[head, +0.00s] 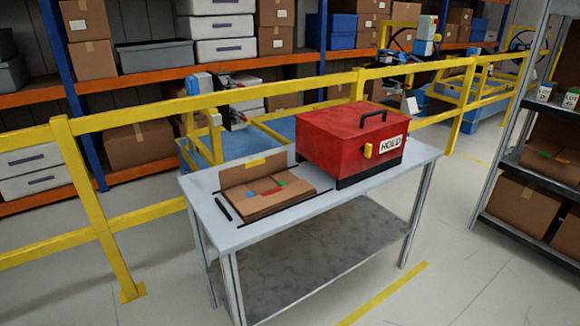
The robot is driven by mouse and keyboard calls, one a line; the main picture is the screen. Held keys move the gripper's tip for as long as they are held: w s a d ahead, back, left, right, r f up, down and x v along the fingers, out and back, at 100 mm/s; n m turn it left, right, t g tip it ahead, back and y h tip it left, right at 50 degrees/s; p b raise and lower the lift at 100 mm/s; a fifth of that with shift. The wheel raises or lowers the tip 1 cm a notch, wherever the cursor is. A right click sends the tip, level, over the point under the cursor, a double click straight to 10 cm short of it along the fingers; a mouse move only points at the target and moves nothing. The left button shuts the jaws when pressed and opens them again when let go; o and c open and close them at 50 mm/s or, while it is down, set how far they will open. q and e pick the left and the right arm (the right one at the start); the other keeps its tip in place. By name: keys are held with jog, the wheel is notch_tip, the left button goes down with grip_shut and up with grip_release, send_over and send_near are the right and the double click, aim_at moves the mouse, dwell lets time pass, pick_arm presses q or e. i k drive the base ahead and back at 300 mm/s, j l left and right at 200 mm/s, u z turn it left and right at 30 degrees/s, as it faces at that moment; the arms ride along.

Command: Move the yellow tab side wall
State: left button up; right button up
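A brown cardboard box (262,204) lies on the left half of the grey table. Its back side wall (236,175) stands up, leaning slightly, with a yellow tab (256,162) at its top edge. The other panels look folded down flat, with a blue tab (229,182), a red tab (251,193) and a green tab (281,184) near one another on them. Neither of my grippers shows in the head view, and nothing touches the cardboard box.
The grey table (405,180) also holds a red case (320,150) with a black handle and a HOLD label, right of the cardboard. A dark bar (223,209) lies left of it. A yellow railing (300,93) runs behind; a shelf unit (538,165) stands right.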

aim_at(232, 176)
jog(key=z, duration=1.25)
jog(key=j+z, duration=0.35)
jog(key=j, duration=1.8)
jog(key=k+j, duration=0.1)
jog(key=j, duration=1.45)
